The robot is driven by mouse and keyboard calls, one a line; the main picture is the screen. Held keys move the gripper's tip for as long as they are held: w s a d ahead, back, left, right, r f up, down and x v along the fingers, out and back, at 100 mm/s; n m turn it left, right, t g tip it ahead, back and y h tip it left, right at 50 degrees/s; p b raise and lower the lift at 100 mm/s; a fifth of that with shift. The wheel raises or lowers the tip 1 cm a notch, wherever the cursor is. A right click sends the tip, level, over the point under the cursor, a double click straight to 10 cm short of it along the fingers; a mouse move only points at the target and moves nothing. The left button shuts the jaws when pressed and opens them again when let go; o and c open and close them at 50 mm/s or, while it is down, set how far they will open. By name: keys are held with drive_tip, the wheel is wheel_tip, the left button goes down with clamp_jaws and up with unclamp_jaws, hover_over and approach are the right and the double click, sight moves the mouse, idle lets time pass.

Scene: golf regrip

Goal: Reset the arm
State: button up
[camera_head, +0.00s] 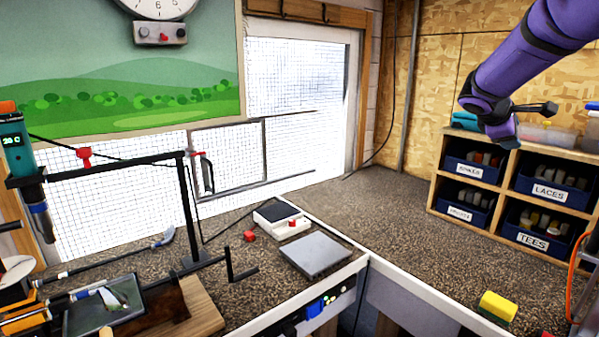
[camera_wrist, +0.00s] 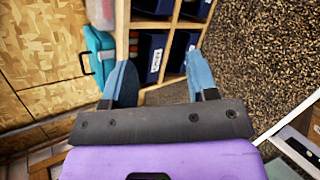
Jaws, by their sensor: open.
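My purple arm reaches in from the top right of the head view. My gripper (camera_head: 536,108) is at its end, in front of the upper part of the wooden shelf unit (camera_head: 440,172). In the wrist view my gripper (camera_wrist: 160,85) shows two blue fingers spread apart with nothing between them. Beyond the fingers are the shelf unit (camera_wrist: 146,82) and its dark blue bins (camera_wrist: 153,50). My gripper touches nothing that I can see.
The speckled counter (camera_head: 385,205) is mostly clear on the right, apart from a yellow block (camera_head: 496,306).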

drive_tip(key=s+a+f+m+y, duration=0.1)
drive_tip(key=s+a+m+y, duration=0.2)
drive_tip(key=s+a, duration=0.4)
drive_tip(key=s+a+f+m+y, duration=0.2)
drive_tip(key=s+a+m+y, duration=0.2)
drive_tip(key=s, duration=1.4)
drive_tip(key=s+a+f+m+y, duration=0.1)
drive_tip(key=s+a+m+y, duration=0.2)
drive_tip(key=s+a, duration=0.7)
drive_tip(key=s, duration=0.3)
drive_tip(key=shift+s+a+f+t, duration=0.15)
drive_tip(key=shift+s+f+t, duration=0.1)
drive_tip(key=shift+t, duration=0.15)
